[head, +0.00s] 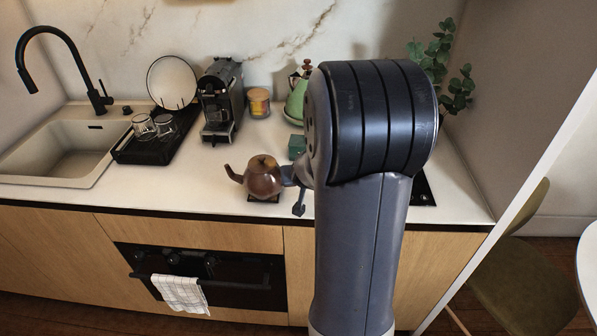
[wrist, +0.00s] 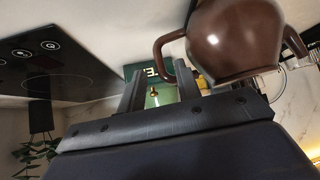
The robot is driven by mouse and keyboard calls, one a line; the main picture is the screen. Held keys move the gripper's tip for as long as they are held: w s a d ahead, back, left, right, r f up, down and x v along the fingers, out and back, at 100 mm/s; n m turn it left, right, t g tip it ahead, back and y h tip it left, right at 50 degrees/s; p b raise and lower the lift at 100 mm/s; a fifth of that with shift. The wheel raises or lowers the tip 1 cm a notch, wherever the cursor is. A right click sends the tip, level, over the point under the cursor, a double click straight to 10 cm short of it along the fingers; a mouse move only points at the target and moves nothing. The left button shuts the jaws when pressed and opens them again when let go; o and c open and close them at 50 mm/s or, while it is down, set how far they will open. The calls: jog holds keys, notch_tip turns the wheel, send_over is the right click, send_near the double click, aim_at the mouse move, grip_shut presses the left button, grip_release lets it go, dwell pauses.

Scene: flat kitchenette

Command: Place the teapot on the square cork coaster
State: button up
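The brown teapot (head: 262,178) is upright near the counter's front edge, with its spout to the left. It also shows large in the wrist view (wrist: 235,42), upside down there. Its looped handle (wrist: 160,50) reaches in between my gripper's two fingers, closer to the right finger. My gripper (wrist: 160,88) is open, with a clear gap between the fingers; in the head view my arm hides much of it. A small dark flat piece (head: 262,199) shows under the teapot; I cannot tell whether it is the cork coaster or whether the teapot rests on it.
A green tin (head: 297,147) and a green kettle (head: 297,103) stand behind the teapot. The coffee machine (head: 221,100), black drying tray (head: 150,148) with glasses, and sink (head: 62,150) are left. A black hob (wrist: 50,65) is on the other side. Counter left of the teapot is clear.

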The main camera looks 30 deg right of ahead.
jog(key=p+v, duration=0.2)
jog(key=v, duration=0.3)
jog(key=shift+s+a+r, duration=0.15)
jog(key=shift+s+r, duration=0.1)
jog(key=shift+r, duration=0.05)
jog(key=shift+f, duration=0.1)
jog(key=b+x, duration=0.5)
jog(key=x, duration=0.7)
jog(key=shift+f+b, duration=0.2)
jog(key=shift+b, duration=0.1)
jog(key=shift+r, duration=0.25)
